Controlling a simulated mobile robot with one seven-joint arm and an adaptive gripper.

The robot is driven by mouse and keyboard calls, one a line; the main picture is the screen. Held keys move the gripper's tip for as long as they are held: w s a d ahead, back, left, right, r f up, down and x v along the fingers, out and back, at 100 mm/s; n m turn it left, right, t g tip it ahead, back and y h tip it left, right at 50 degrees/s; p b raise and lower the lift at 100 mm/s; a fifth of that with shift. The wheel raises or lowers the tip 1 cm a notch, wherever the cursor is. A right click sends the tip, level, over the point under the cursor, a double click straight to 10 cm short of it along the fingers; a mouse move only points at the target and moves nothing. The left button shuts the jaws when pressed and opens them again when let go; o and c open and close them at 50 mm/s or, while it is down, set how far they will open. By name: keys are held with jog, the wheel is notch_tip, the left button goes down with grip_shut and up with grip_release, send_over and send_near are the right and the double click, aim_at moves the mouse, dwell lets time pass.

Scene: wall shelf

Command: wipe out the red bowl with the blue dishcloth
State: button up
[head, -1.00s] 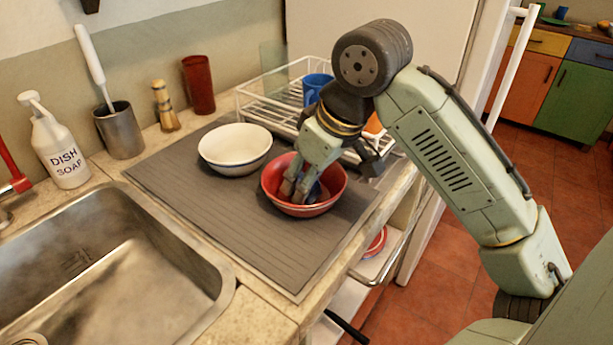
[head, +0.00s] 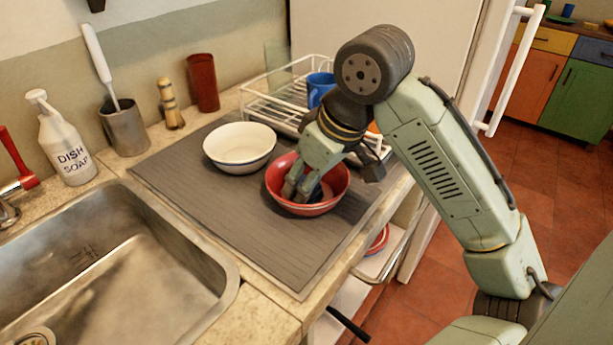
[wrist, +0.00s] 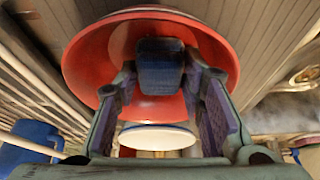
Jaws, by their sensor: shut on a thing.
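The red bowl (head: 338,187) stands upright on the dark grey ridged mat, right of the white bowl. My gripper (head: 298,190) reaches down into it, with its fingers inside the rim on the left part of the bowl. The blue dishcloth (wrist: 160,66) is a small dark blue wad between my fingertips in the wrist view, in front of the red bowl's inside (wrist: 105,60). My gripper is shut on it. In the head view the fingers and bowl wall hide most of the cloth. I cannot tell whether it touches the bowl's bottom.
A white bowl (head: 240,141) stands close on the left. A white wire rack (head: 262,103) with a blue mug (head: 318,88) is behind. The sink (head: 110,265), a soap bottle (head: 65,148), a metal cup (head: 124,128) and a red tumbler (head: 203,83) are left. The mat's front (head: 285,255) is clear.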

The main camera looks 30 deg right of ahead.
jog(key=shift+s+d, duration=0.2)
jog(key=shift+d, duration=0.1)
jog(key=shift+d+p, duration=0.1)
jog(key=shift+p, duration=0.2)
jog(key=shift+w+d, duration=0.1)
jog(key=shift+d, duration=0.05)
jog(key=shift+w+d, duration=0.1)
jog(key=shift+w, duration=0.05)
jog(key=shift+w+p, duration=0.25)
jog(key=shift+p, duration=0.15)
jog(key=shift+w+a, duration=0.15)
jog(key=shift+a, duration=0.05)
jog(key=shift+a+p, duration=0.2)
jog(key=shift+p, duration=0.25)
jog(key=shift+a, duration=0.15)
jog(key=shift+s+a, duration=0.1)
jog(key=shift+s, duration=0.1)
